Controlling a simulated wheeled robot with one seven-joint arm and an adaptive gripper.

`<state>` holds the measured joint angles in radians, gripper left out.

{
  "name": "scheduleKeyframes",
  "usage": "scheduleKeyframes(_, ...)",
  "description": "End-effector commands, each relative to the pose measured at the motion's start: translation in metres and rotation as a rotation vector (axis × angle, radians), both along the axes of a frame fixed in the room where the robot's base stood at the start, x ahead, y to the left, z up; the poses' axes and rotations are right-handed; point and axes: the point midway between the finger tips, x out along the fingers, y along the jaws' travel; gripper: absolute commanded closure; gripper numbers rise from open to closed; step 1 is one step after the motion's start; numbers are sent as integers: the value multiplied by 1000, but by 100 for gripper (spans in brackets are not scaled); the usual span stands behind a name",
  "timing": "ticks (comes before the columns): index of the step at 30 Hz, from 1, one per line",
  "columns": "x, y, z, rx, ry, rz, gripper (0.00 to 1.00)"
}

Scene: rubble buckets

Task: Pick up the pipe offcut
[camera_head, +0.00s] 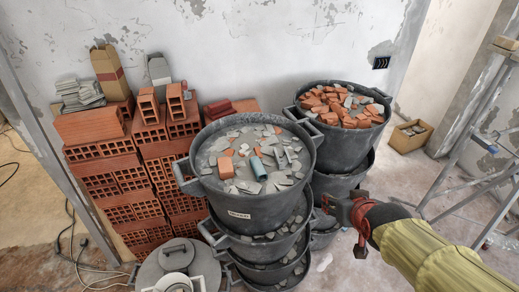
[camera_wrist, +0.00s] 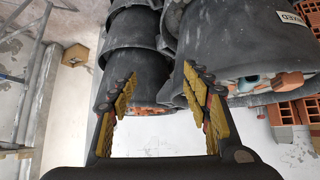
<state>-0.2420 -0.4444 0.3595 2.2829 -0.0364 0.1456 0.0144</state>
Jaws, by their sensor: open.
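The pipe offcut (camera_head: 258,167) is a short blue-grey tube. It lies on grey rubble near the middle of the top bucket (camera_head: 283,195) of the front stack, among flat chips and a few orange brick pieces. In the wrist view, a bluish piece (camera_wrist: 252,82) shows at the bucket's mouth and appears to be the offcut, partly hidden by the rim. My gripper (camera_head: 338,211) is to the right of that bucket, outside its rim and apart from the offcut. In the wrist view its yellow-padded fingers (camera_wrist: 161,84) are spread, with nothing between them.
A second bucket stack, topped by a bucket of brick rubble (camera_head: 362,135), stands behind to the right. Stacked hollow bricks (camera_head: 110,185) are at the left. A cardboard box (camera_head: 408,137) and a ladder (camera_head: 468,140) are at the right. The space above the front bucket is clear.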

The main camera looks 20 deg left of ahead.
Motion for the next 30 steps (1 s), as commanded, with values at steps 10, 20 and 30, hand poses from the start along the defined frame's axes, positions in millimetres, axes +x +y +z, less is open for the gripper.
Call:
scheduleKeyframes(10, 60, 145, 6, 90, -215, 236, 52)
scheduleKeyframes(20, 51, 214, -10, 174, -333, 349, 52)
scheduleKeyframes(30, 70, 229, -23, 176, -339, 352, 52)
